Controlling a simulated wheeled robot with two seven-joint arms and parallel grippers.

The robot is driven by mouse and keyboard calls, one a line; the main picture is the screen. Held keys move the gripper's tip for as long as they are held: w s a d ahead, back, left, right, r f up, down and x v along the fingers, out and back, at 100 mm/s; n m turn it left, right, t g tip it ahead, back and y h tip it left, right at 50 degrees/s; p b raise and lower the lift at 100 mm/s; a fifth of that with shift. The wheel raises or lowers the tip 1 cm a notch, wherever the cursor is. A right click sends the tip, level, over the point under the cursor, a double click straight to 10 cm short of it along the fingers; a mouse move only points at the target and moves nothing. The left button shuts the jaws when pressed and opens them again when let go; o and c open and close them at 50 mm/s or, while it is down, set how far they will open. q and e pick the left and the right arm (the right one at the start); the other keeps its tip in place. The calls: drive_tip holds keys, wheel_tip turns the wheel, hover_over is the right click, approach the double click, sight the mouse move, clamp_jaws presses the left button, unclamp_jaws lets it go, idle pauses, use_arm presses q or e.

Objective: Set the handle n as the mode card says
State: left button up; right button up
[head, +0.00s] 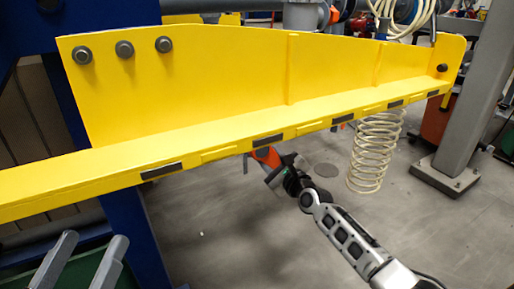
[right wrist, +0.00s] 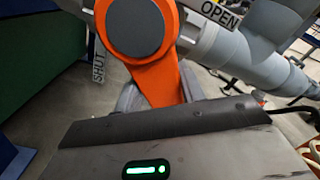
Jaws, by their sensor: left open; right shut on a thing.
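The orange handle (right wrist: 158,75) with its round grey hub (right wrist: 135,28) fills the upper middle of the right wrist view. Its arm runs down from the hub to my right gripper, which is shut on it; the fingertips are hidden. A SHUT label (right wrist: 99,56) is left of the handle, and an OPEN label (right wrist: 220,14) is at upper right. The handle lies between their directions. In the head view, my right gripper (head: 272,167) is below the yellow beam, at a small orange part (head: 266,155). My left gripper is not in view. No mode card can be made out.
A long yellow beam (head: 215,85) crosses the head view above my right gripper and hides what is behind it. A coiled hose (head: 376,150) hangs right of the gripper, and a grey post (head: 465,110) stands further right. Grey bars (head: 108,265) are at lower left.

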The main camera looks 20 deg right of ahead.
drive_tip(key=a+m, duration=0.1)
drive_tip(key=m, duration=0.1)
drive_tip(key=a+f+m, duration=0.1)
drive_tip(key=a+m, duration=0.1)
drive_tip(key=m, duration=0.1)
drive_tip(key=a+m+p, duration=0.1)
drive_tip(key=a+m, duration=0.1)
drive_tip(key=shift+s+f+m, duration=0.2)
drive_tip(key=shift+f+m, duration=0.05)
drive_tip(key=shift+m, duration=0.15)
drive_tip(key=o, duration=1.1)
drive_tip(key=shift+r, duration=0.1)
drive_tip(key=shift+o, duration=0.2)
drive_tip(key=shift+d, duration=0.2)
drive_tip(key=s+p, duration=0.2)
drive_tip(key=s, duration=0.5)
drive_tip(key=shift+d, duration=0.45)
